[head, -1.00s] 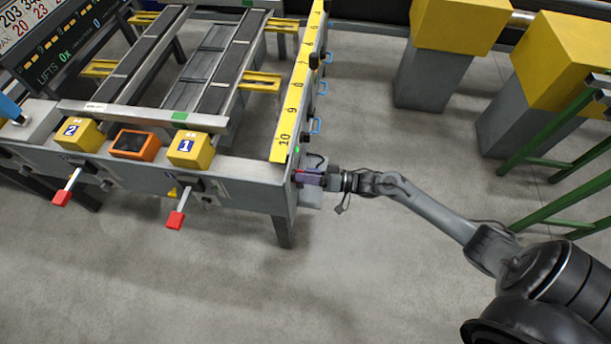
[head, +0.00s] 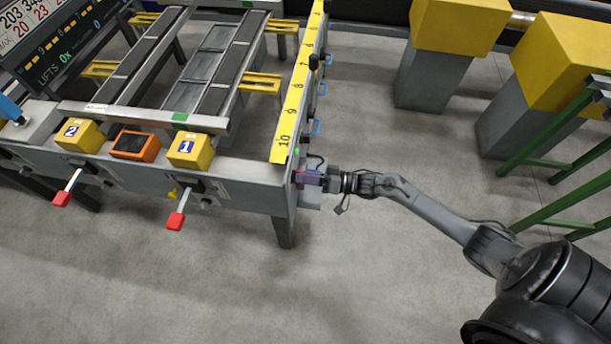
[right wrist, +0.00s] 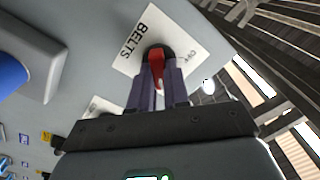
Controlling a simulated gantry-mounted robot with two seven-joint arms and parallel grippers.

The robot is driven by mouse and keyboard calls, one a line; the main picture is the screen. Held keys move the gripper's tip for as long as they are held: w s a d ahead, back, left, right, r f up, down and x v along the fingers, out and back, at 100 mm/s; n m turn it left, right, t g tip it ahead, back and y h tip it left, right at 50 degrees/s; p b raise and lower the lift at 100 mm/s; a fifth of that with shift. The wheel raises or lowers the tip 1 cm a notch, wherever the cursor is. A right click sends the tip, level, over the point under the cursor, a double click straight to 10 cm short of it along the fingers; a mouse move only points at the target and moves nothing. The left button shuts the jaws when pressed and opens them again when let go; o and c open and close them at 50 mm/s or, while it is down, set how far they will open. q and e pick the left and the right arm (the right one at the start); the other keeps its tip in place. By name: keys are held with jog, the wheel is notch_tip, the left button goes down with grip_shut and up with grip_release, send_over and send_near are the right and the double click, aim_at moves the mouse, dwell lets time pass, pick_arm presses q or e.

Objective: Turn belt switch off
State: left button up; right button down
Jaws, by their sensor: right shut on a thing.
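The belt switch (right wrist: 156,62) is a red handle on a dark round base, set in a white label reading "BELTS" (right wrist: 127,42) in the right wrist view. My right gripper (right wrist: 158,90) is shut on the red handle, with a purple finger on each side of it. In the head view my right gripper (head: 310,179) is at the right end face of the runout table (head: 240,190), below the yellow number strip. The switch is hidden there behind the gripper. My left gripper is not in view.
Two red-tipped levers, a left one (head: 62,198) and a right one (head: 175,221), stick out from the table's front. Blue handles (head: 316,127) line its right side. Yellow-topped grey blocks (head: 435,75) and a green frame (head: 560,150) stand at right. The floor in front is clear.

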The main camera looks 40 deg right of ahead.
jog(key=n, duration=0.5)
jog(key=n+p, duration=0.1)
jog(key=n, duration=1.1)
jog(key=shift+s+a, duration=0.2)
jog(key=shift+a, duration=0.05)
jog(key=shift+n, duration=0.3)
jog(key=c, duration=1.1)
grip_release()
